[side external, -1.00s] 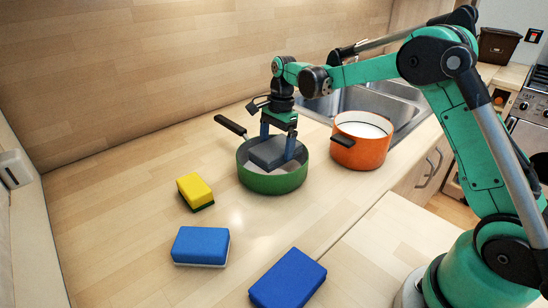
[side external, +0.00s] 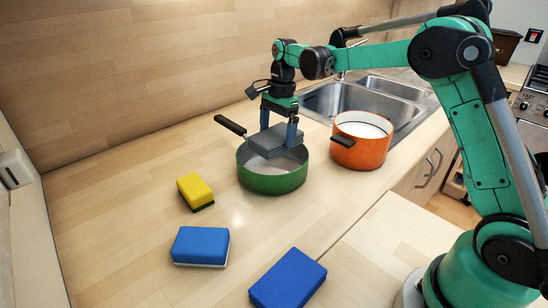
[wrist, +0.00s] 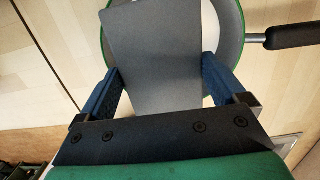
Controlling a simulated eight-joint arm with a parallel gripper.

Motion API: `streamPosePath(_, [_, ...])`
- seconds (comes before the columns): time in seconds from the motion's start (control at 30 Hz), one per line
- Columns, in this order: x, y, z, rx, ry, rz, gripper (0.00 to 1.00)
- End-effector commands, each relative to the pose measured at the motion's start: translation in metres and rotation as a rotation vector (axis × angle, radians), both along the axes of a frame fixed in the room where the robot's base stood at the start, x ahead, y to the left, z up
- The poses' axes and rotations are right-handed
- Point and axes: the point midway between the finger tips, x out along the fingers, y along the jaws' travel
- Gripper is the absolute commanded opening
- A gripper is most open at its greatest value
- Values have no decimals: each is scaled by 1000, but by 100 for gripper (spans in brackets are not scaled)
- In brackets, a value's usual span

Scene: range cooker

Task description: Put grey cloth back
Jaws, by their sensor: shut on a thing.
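The grey cloth (side external: 273,140) looks like a flat grey block and is held between the fingers of my gripper (side external: 279,138). It is just above the rim of the green pan (side external: 272,181), tilted a little. In the wrist view the grey cloth (wrist: 165,55) lies between the two blue fingers of my gripper (wrist: 165,85), with the pan's green rim and white inside (wrist: 226,35) behind it. My gripper is shut on the cloth. Part of the pan's inside is hidden by the cloth.
An orange pot (side external: 361,142) stands to the right of the pan, near the sink (side external: 345,100). A yellow sponge (side external: 195,189) and two blue sponges (side external: 201,245) (side external: 288,279) lie to the left and in front. The pan's black handle (side external: 230,125) points back left. Counter between the sponges is clear.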

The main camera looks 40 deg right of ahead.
Motion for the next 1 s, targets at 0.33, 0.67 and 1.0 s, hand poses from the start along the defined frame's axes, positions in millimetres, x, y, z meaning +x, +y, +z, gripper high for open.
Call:
streamPosePath(0.33, [-55, 3, 63, 0, 0, -1, 49])
streamPosePath(0.67, [-145, 15, 110, 0, 0, 0, 49])
streamPosePath(1.0, [-212, 27, 117, 0, 0, 1, 49])
